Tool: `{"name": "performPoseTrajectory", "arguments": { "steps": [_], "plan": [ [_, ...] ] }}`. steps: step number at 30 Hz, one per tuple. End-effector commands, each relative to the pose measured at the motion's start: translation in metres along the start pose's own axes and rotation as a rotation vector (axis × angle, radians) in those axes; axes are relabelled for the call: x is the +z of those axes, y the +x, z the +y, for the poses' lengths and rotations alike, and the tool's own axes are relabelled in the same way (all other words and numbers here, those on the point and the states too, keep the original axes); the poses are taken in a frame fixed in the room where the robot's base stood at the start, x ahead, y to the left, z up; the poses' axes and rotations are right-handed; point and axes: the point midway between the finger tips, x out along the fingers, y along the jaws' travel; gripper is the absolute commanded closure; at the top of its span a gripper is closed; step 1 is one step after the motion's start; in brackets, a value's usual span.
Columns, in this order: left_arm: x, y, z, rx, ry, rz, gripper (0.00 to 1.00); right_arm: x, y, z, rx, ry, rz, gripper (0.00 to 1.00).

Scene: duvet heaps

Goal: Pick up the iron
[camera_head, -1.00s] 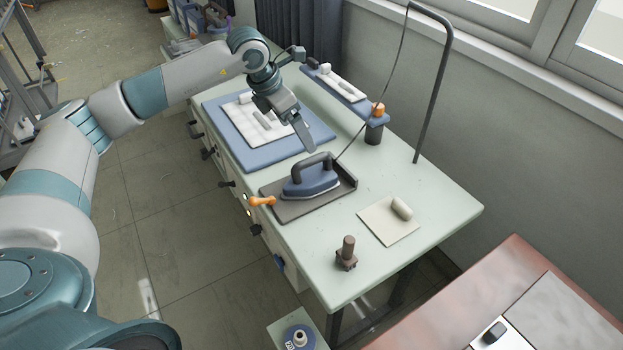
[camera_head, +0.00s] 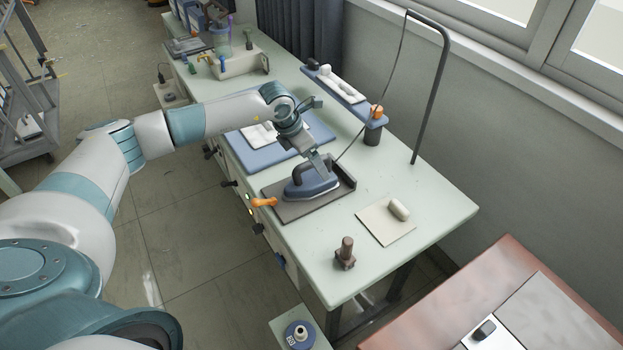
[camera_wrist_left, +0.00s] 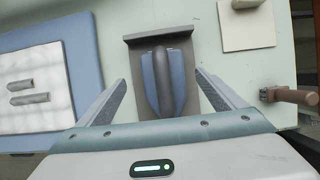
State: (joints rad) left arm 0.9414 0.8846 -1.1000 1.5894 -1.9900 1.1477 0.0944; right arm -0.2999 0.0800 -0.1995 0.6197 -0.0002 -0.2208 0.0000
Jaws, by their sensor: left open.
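The blue iron (camera_head: 311,184) with a dark handle rests on a dark tray-like stand (camera_head: 290,210) on the pale green table, its cord running up toward a curved pole. It also shows in the left wrist view (camera_wrist_left: 164,84), between the two fingers but a little ahead of them. My left gripper (camera_head: 322,166) is just above the iron's handle in the head view; in the wrist view the gripper (camera_wrist_left: 162,88) is open, with the fingers apart on either side of the iron. No contact is visible. My right gripper is not in view.
A blue pad (camera_head: 262,158) with white cloth lies behind the iron. A sleeve board (camera_head: 345,92) stands at the back. A cream cloth (camera_head: 378,224) with a roll and a brown-handled tool (camera_head: 346,254) lie nearer. An orange knob (camera_head: 263,202) sits beside the stand. A curved pole (camera_head: 440,80) rises at right.

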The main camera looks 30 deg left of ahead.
Motion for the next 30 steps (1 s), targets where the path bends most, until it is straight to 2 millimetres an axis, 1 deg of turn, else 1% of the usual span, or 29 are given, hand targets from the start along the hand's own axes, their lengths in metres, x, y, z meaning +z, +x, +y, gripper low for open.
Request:
{"name": "performPoseTrajectory", "arguments": {
  "steps": [7, 11, 14, 19, 21, 24, 30],
  "plan": [
    [0.0, 0.0, 0.0, 0.0, 0.0, 0.0, 0.11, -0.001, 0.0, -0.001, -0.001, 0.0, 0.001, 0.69],
    [-0.001, 0.003, -0.001, -0.001, -0.001, 0.001, 0.11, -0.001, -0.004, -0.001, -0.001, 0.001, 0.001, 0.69],
    [-0.002, 0.01, -0.003, -0.001, 0.001, 0.002, 0.11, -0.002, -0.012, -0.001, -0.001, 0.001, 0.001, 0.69],
    [-0.006, 0.029, -0.006, -0.002, -0.001, 0.003, 0.11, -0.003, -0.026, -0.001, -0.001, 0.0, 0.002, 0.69],
    [-0.006, 0.039, -0.006, -0.001, -0.002, 0.001, 0.11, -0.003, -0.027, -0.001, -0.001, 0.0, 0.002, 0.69],
    [-0.006, 0.048, -0.005, 0.0, -0.001, 0.001, 0.11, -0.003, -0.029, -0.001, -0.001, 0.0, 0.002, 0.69],
    [-0.006, 0.052, -0.005, 0.0, 0.0, -0.001, 0.11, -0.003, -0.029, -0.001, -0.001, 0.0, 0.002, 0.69]
  ]
}}
